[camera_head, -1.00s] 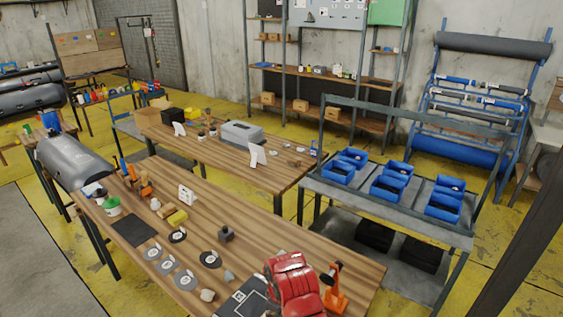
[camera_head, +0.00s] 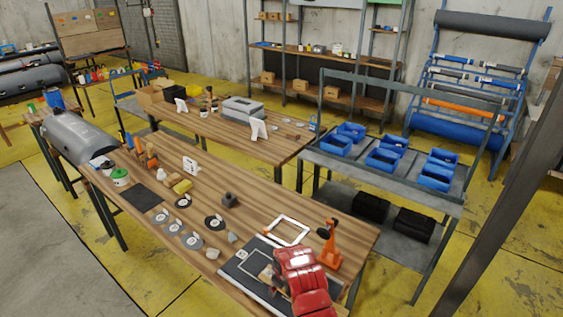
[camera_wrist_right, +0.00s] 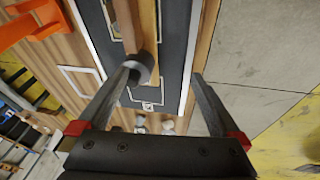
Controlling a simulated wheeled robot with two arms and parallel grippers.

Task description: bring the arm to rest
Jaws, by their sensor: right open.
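My right arm, with red covers, reaches over the near right end of the long wooden workbench (camera_head: 140,215). Its gripper shows in the right wrist view (camera_wrist_right: 163,78) with its two dark fingers spread apart. Below them lies a dark board with white outlines (camera_wrist_right: 173,50), which also shows in the head view (camera_head: 240,270). A wooden piece with a grey round end (camera_wrist_right: 143,66) is by the left finger in the wrist view; I cannot tell whether they touch. Nothing is visibly clamped. My left gripper is not in view.
Grey discs (camera_head: 190,240) and small items lie farther left. A second wooden table (camera_head: 200,125) and blue bins (camera_head: 383,160) on a metal bench stand behind.

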